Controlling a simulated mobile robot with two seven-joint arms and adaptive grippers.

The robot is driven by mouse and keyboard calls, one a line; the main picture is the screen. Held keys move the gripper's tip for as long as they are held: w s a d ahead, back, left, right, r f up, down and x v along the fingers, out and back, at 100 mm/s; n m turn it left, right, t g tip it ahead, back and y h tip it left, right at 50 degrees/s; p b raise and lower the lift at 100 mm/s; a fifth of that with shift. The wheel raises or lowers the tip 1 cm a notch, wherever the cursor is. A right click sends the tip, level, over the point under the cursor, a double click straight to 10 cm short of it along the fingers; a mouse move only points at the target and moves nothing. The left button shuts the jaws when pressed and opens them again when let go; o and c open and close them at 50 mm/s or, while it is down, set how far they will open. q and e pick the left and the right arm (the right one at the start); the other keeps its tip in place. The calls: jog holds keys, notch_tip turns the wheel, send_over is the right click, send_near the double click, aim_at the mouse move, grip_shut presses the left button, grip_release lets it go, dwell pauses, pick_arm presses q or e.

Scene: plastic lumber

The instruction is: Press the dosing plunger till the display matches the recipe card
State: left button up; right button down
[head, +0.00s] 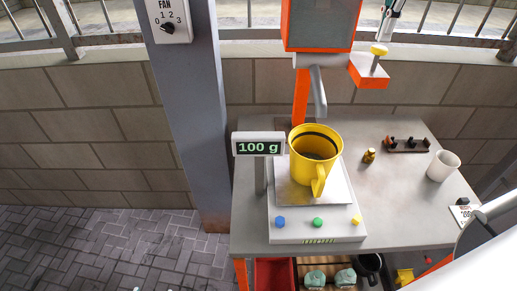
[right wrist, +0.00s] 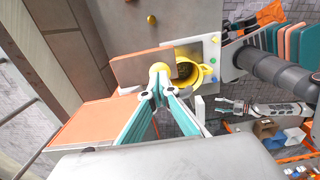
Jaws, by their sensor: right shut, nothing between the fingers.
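My right gripper (head: 386,36) is shut and empty, its tips pointing down just above the yellow plunger knob (head: 379,50). In the right wrist view the closed tips (right wrist: 157,90) lie close to the knob (right wrist: 159,70); I cannot tell whether they touch. The knob stands on a short stem above the orange dispenser arm (head: 369,74). A yellow mug (head: 309,171) stands upright on the scale (head: 284,230). The scale's display (head: 258,148) reads 100 g. A recipe card (head: 460,214) lies at the table's right edge, its print too small to read surely. My left gripper does not show recognisably.
On the grey table (head: 395,200) stand a white cup (head: 443,165), a small brown bottle (head: 369,156) and a dark rack (head: 406,146). A grey spout (head: 318,91) hangs above the mug. A post (head: 190,110) with a fan dial rises at left.

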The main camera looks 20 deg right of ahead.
aim_at(380, 47)
jog(key=shift+f+b, duration=0.95)
jog(key=shift+f, duration=0.75)
jog(key=shift+r, duration=0.2)
notch_tip(380, 47, up, 3)
jog(key=p, duration=0.3)
jog(key=shift+r+p, duration=0.6)
jog(key=shift+r, duration=0.6)
dwell(1.1)
